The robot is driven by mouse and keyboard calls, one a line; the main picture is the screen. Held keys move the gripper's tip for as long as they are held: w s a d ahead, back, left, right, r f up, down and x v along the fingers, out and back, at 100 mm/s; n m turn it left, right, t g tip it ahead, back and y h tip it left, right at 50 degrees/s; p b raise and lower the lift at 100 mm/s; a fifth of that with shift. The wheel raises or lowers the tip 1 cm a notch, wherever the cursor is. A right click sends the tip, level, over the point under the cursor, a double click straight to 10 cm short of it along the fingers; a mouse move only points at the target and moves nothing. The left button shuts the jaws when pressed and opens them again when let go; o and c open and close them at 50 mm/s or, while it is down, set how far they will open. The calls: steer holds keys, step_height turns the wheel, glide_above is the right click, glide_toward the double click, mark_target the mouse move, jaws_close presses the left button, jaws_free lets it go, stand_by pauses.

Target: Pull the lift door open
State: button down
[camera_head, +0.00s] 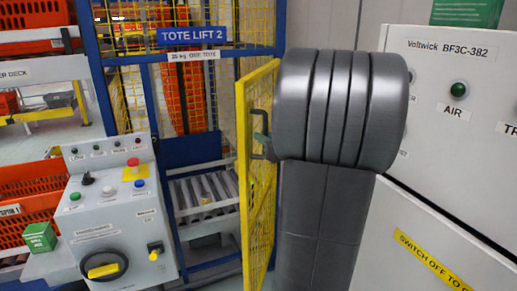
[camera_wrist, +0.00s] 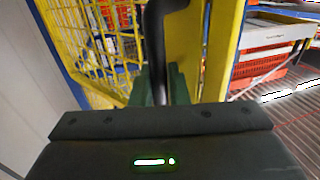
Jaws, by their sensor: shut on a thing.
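The lift door (camera_head: 243,180) is a yellow frame with yellow mesh. In the head view it stands swung out from the blue lift frame (camera_head: 107,95), seen nearly edge-on, with the lift opening showing to its left. Its black bar handle (camera_head: 254,113) is on the door's face; in the wrist view the handle (camera_wrist: 156,40) rises between my fingers. My gripper (camera_wrist: 160,85) is shut on the handle, beside a yellow post of the door (camera_wrist: 220,50). In the head view my grey arm hides part of the door and most of my gripper.
A roller conveyor (camera_head: 205,192) lies inside the lift. A control panel (camera_head: 110,225) with buttons stands at front left, with a green box (camera_head: 40,238) beside it. A white cabinet (camera_head: 440,140) stands close on the right. Orange totes (camera_head: 30,185) are at left.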

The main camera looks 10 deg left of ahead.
steer(key=shift+w+d+b, duration=0.1)
steer(key=shift+d+b, duration=0.95)
steer(key=shift+b, duration=0.45)
steer(key=c, duration=1.5)
jaws_free()
steer(key=shift+o, duration=0.2)
steer(key=shift+r, duration=0.1)
